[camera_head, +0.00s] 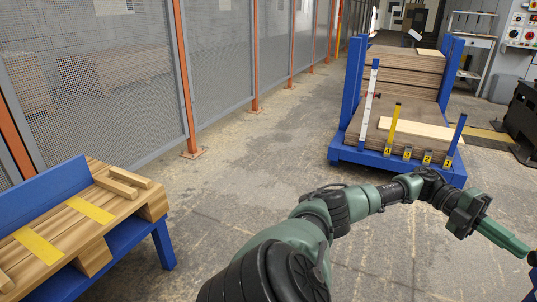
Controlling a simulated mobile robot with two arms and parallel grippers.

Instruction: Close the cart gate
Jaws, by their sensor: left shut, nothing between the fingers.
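The blue cart (346,152) stands at the upper right, loaded with stacked brown boards (402,68). A short blue post (457,133) stands at the front right corner. A yellow upright (392,124) stands between them. My left gripper (520,246) is shut and empty at the lower right, in front of and apart from the cart. My right gripper is not in view.
A blue rack (45,203) with light boards stands at the lower left. A mesh fence with orange posts (187,80) runs along the left. A dark machine (524,115) stands at the right edge. The concrete floor before the cart is clear.

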